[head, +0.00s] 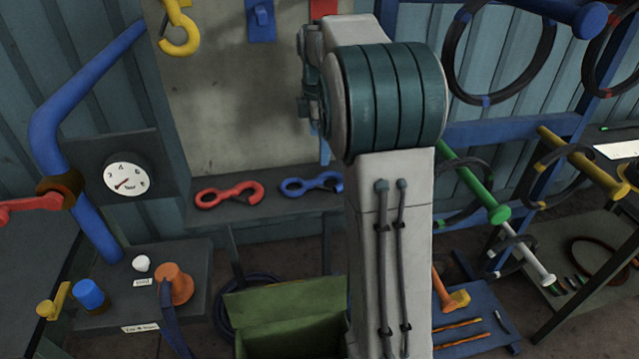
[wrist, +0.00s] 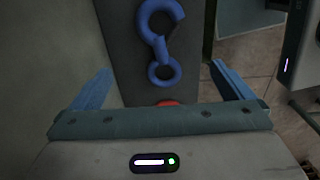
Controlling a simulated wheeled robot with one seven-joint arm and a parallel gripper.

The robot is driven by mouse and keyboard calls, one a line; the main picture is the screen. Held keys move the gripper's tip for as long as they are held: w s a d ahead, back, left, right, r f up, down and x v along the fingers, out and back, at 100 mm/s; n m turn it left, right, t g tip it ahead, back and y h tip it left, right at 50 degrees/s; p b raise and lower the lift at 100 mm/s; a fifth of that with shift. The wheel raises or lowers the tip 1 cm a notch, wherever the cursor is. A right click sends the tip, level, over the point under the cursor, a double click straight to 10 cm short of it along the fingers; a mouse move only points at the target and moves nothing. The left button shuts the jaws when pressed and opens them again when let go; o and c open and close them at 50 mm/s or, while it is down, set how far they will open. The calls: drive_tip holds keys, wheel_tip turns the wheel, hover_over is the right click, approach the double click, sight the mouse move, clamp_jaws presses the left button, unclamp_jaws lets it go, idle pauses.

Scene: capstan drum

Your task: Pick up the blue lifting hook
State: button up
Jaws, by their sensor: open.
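The blue lifting hook (head: 311,185) lies on a narrow dark shelf (head: 270,220) along the wall in the head view, just left of my arm. In the wrist view the blue hook (wrist: 159,46) shows its open curve at the top and its round eye nearer to me. My gripper (wrist: 162,76) is open, with its blue fingers spread wide to either side of the hook's eye. Nothing is between the fingers in contact with them. In the head view my gripper is mostly hidden behind my arm.
A red hook (head: 228,195) lies on the same shelf to the left; a bit of red (wrist: 167,102) shows at my gripper's base in the wrist view. A yellow hook (head: 180,35) hangs on the wall above. A green open box (head: 285,305) stands below the shelf.

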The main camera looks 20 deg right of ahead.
hover_over(320, 180)
wheel_tip(320, 180, down, 5)
drive_tip(key=shift+a+f, duration=0.1)
drive_tip(key=shift+f, duration=0.05)
drive_tip(key=shift+s+f+p, duration=0.1)
drive_tip(key=shift+f+p, duration=0.35)
drive_tip(key=shift+f, duration=2.25)
drive_tip(key=c, duration=1.5)
drive_tip(key=shift+c, duration=0.2)
drive_tip(key=shift+r, duration=0.2)
wheel_tip(320, 180, up, 10)
drive_tip(key=shift+b, duration=0.3)
